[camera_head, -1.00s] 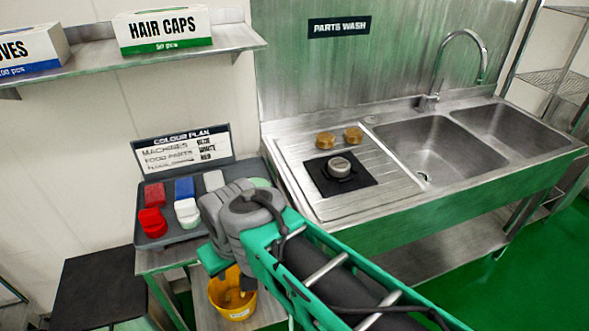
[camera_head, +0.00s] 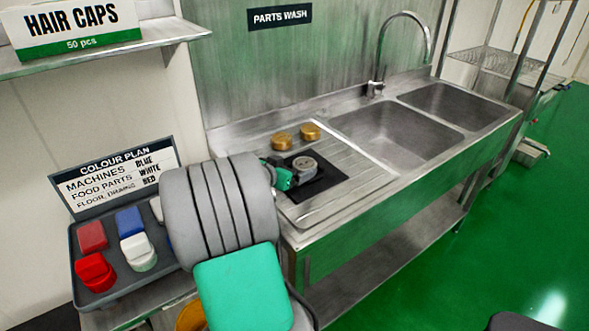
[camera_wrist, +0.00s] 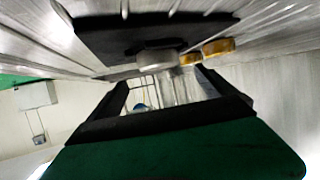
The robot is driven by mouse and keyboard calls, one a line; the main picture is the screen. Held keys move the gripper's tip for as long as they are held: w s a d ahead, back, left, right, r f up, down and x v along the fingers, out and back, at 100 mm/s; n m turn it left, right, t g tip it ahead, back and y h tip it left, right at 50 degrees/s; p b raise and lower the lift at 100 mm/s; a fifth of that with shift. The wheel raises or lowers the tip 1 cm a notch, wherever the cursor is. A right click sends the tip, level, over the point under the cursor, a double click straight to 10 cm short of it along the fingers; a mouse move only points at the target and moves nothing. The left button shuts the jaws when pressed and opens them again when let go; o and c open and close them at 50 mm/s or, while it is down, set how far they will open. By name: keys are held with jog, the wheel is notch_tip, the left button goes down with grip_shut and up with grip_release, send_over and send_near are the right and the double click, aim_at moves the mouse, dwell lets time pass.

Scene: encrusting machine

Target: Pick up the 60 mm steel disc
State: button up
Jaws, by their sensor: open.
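The steel disc (camera_head: 304,162) is a small grey round piece on a black mat (camera_head: 325,181) on the sink's ribbed drainboard. In the wrist view the disc (camera_wrist: 157,58) shows near the top middle, against the dark mat (camera_wrist: 110,38). My gripper (camera_head: 294,178) is low over the left part of the mat, just beside the disc. Its dark fingers are spread apart in the wrist view (camera_wrist: 172,88), with nothing held between them. My arm covers part of the drainboard's left side. Whether a finger touches the disc cannot be told.
Two brass discs (camera_head: 282,141) (camera_head: 310,131) sit behind the mat; they also show in the wrist view (camera_wrist: 218,47). Two sink basins (camera_head: 395,135) lie to the right. A grey tray (camera_head: 112,290) with coloured blocks stands at left, under a colour plan sign (camera_head: 112,174).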

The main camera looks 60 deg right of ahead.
aim_at(305, 163)
jog(key=p+x, duration=0.1)
jog(key=x, duration=0.5)
jog(key=shift+f, duration=0.15)
jog(key=c, duration=1.9)
